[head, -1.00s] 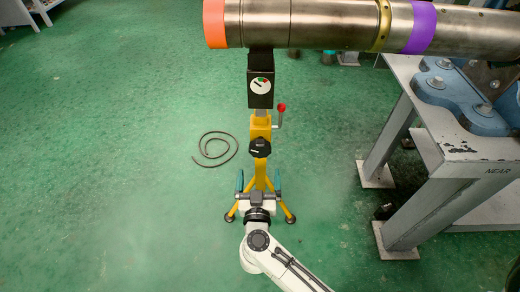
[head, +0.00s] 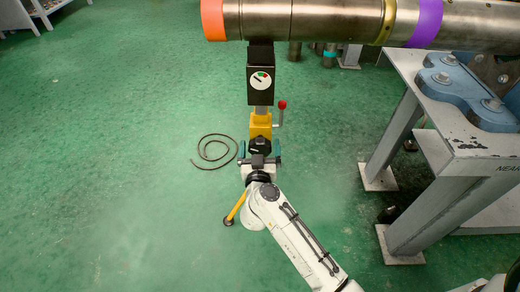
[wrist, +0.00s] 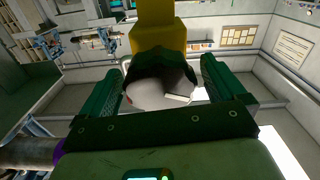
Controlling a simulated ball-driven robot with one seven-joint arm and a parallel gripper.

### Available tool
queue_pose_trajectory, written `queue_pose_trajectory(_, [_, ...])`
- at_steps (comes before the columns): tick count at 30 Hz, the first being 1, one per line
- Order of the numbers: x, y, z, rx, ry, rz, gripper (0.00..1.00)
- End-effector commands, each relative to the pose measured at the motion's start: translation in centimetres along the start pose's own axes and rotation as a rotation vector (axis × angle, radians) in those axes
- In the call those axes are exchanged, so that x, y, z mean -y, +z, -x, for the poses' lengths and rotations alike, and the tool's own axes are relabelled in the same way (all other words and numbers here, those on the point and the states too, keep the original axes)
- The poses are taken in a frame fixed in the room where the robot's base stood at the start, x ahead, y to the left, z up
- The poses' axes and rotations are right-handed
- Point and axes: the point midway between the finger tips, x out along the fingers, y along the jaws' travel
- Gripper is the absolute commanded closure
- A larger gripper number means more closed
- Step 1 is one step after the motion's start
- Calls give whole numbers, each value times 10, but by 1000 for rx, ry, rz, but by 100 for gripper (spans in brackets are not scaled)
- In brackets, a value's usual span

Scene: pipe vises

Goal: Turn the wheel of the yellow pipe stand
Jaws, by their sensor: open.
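The yellow pipe stand (head: 260,129) stands upright under a large metal pipe. Its black wheel (head: 259,144), with a pale mark on the face, sits on the front of the yellow post. My gripper (head: 260,151) is open, its teal fingers spread on the left and right of the wheel. In the wrist view the wheel (wrist: 160,82) lies between the two fingers, with visible gaps on both sides, and the yellow post rises behind it. My arm hides most of the stand's legs; the left leg shows.
The pipe (head: 310,20) with orange, yellow and purple bands runs overhead. A black gauge box (head: 261,85) and red-knobbed lever (head: 281,112) are above the wheel. A grey bench (head: 440,130) stands right. A cable (head: 214,150) lies left on otherwise clear green floor.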

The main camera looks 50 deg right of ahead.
Motion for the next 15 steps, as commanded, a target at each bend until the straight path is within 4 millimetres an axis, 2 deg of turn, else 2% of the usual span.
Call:
queue_pose_trajectory(5, [0,0,0,0,0,0,3])
queue_pose_trajectory(15, [0,0,0,0,0,0,35])
